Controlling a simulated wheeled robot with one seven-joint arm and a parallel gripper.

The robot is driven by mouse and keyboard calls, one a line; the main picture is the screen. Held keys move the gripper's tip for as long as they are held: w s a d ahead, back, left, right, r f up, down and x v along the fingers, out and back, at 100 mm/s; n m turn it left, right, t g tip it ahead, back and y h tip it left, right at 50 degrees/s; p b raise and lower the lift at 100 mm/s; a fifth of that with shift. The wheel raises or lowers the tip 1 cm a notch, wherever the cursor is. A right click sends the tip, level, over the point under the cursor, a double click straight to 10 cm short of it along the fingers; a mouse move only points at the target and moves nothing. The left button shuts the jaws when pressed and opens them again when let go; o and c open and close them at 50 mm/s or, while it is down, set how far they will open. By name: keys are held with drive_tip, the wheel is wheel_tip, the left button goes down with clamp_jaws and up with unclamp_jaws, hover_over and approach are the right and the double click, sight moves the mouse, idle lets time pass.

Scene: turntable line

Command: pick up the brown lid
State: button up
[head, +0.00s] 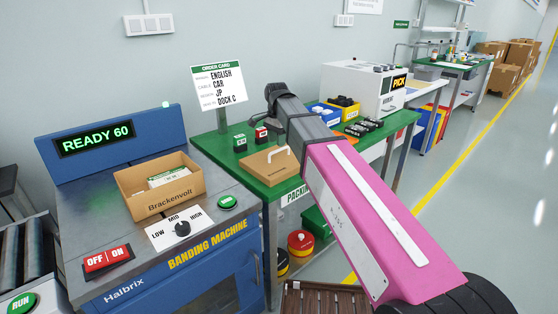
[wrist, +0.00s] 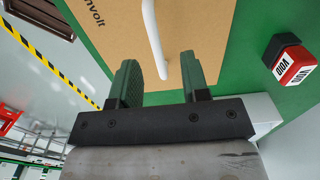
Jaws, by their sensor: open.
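The brown lid (head: 268,172) lies flat on the green packing table and has a white bar handle (head: 281,152). In the wrist view the brown lid (wrist: 105,30) fills the upper middle, with part of its printed lettering at the top left. Its white handle (wrist: 152,30) runs down towards the space between my fingertips. My gripper (wrist: 158,75) is open and empty, its two fingers either side of the handle's line in the picture. I cannot tell whether the fingers touch the lid. In the head view my arm hides part of the table.
The red VOID stamp (wrist: 292,65) stands right of the lid in the wrist view; a green stamp (head: 240,143) stands nearby. An open Brackenvolt box (head: 160,187) sits on the blue banding machine (head: 215,262). The order card (head: 218,87) stands behind the lid.

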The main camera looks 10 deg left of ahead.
sight(279, 151)
drive_tip(key=shift+w+d+f, duration=0.1)
drive_tip(key=shift+d+f, duration=0.15)
drive_tip(key=shift+f, duration=1.15)
drive_tip(key=shift+w+d+f, duration=0.1)
drive_tip(key=shift+d+f, duration=0.1)
drive_tip(key=shift+f, duration=1.2)
clamp_jaws()
